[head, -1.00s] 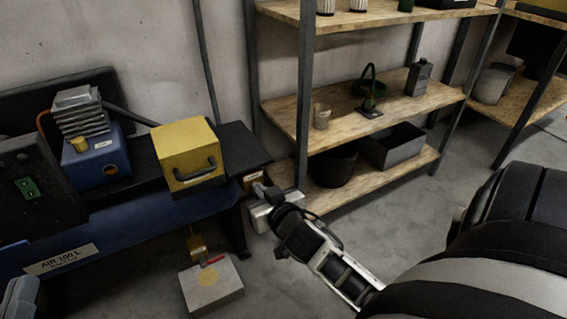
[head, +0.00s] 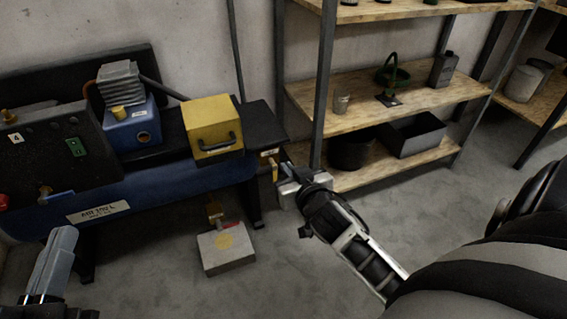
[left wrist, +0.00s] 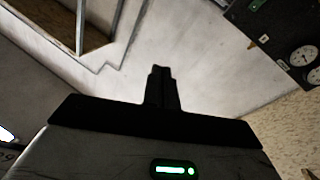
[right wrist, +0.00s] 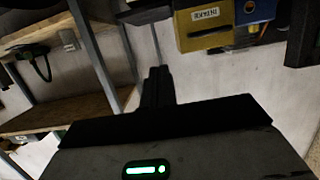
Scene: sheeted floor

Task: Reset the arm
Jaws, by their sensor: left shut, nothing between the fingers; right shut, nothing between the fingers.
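My left gripper (head: 64,236) stands at the lower left of the head view, pointing up, shut and empty. Its closed fingers also show in the left wrist view (left wrist: 161,72), against a pale wall. My right gripper (head: 283,162) reaches from the lower right to the middle of the head view, shut and empty, in front of the shelf post and right of the bench end. Its closed fingers show in the right wrist view (right wrist: 156,72), below the yellow box. I cannot tell whether the right gripper touches anything.
A blue compressor bench (head: 160,186) carries a yellow box (head: 213,128) and a blue unit (head: 133,128). A grey block (head: 226,250) lies on the floor. A wooden shelf rack (head: 420,100) holds a grey bin (head: 415,140) and small items. Floor is free between the rack and my right arm.

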